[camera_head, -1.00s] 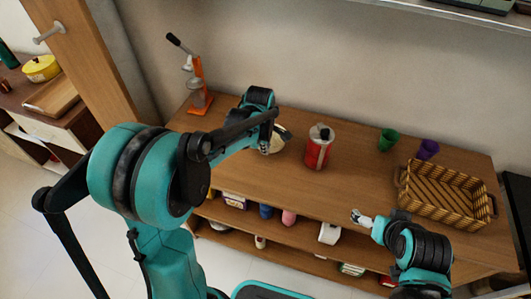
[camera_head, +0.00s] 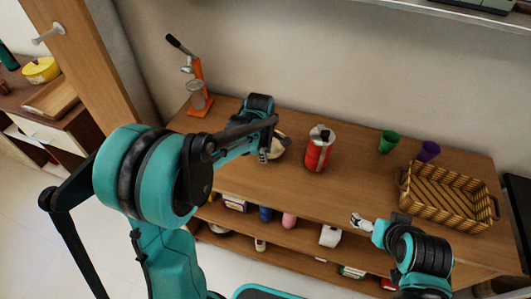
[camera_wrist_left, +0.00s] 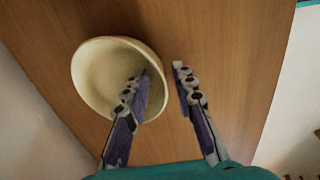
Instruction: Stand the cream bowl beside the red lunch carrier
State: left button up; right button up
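The cream bowl (camera_head: 279,151) stands on the wooden table, partly hidden behind my left gripper (camera_head: 264,156) in the head view. In the left wrist view the bowl (camera_wrist_left: 92,75) is upright and empty. There my left gripper (camera_wrist_left: 160,75) is open, with one finger over the bowl's inside and the other outside its right rim. I cannot tell whether either finger touches it. The red lunch carrier (camera_head: 317,153) stands to the right of the bowl, with a gap between them. My right gripper (camera_head: 361,221) is at the table's front edge; its finger opening is too small to tell.
An orange juicer press (camera_head: 198,100) stands at the table's back left. A green cup (camera_head: 387,142), a purple cup (camera_head: 429,150) and a wicker basket (camera_head: 445,197) are at the right. Shelves below hold several items.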

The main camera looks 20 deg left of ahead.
pick_arm(q)
notch_tip(320, 180, up, 12)
jog(key=s+f+p, duration=0.1)
jog(key=s+p, duration=0.1)
jog(key=p, duration=0.2)
jog(key=s+r+m+t, duration=0.2)
jog(key=s+m+t, duration=0.3)
jog(key=s+m, duration=1.2)
jog(key=shift+s+a+m, duration=0.15)
jog(key=shift+s+m, duration=0.15)
jog(key=shift+s, duration=0.35)
jog(key=shift+f+b, duration=0.35)
